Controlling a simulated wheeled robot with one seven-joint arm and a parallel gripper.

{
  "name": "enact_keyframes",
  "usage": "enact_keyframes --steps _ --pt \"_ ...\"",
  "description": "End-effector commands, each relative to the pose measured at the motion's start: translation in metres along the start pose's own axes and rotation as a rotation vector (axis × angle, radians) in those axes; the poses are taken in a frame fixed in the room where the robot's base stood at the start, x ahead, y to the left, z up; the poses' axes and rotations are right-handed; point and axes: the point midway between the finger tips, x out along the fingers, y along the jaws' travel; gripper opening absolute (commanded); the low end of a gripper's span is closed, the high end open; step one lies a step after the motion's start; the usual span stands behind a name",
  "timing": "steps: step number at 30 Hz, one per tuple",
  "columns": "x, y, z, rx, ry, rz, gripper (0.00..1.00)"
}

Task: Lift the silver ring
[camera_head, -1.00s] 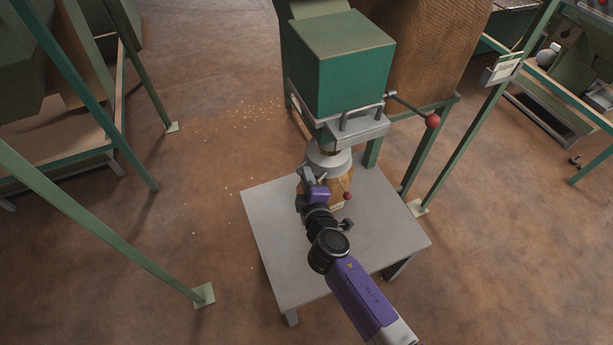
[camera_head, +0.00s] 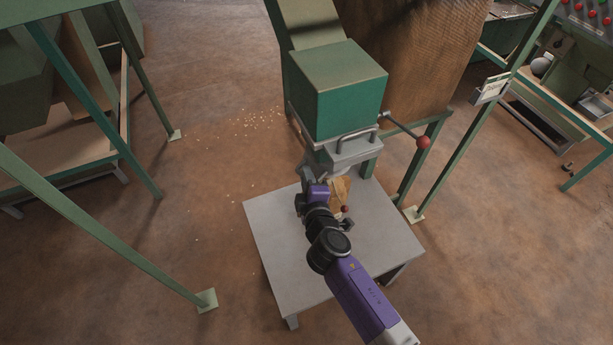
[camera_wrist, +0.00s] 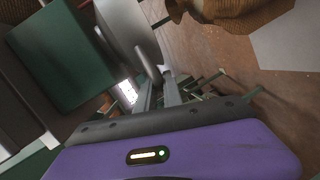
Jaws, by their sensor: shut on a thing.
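The silver ring (camera_wrist: 130,35) fills the upper left of the wrist view as a smooth curved grey wall. In the head view only a pale strip of the ring (camera_head: 343,179) shows, right under the hopper's grey outlet and above the brown sack (camera_head: 341,193). My gripper (camera_wrist: 160,86) is shut on the ring's edge. In the head view my gripper (camera_head: 309,177) is at the left of the outlet, above the table, its fingertips partly hidden. I cannot tell whether the ring touches the outlet.
The green hopper (camera_head: 338,92) with its grey outlet (camera_head: 350,153) stands directly above. A lever with a red knob (camera_head: 423,143) sticks out to its right. The small grey table (camera_head: 275,235) is mostly bare. Green posts flank it, and nuts (camera_head: 262,118) lie scattered on the floor.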

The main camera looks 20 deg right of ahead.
Motion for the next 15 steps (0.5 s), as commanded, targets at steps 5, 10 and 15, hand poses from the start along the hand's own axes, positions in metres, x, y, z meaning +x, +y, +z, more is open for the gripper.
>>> enact_keyframes --steps 5,10,15 --pt "0.0012 0.0094 -0.0087 -0.001 0.017 0.016 0.0" --pt "0.0012 0.0099 -0.009 -0.001 0.017 0.017 0.23" --pt "0.0008 0.0071 -0.0061 -0.001 0.012 0.012 0.33"
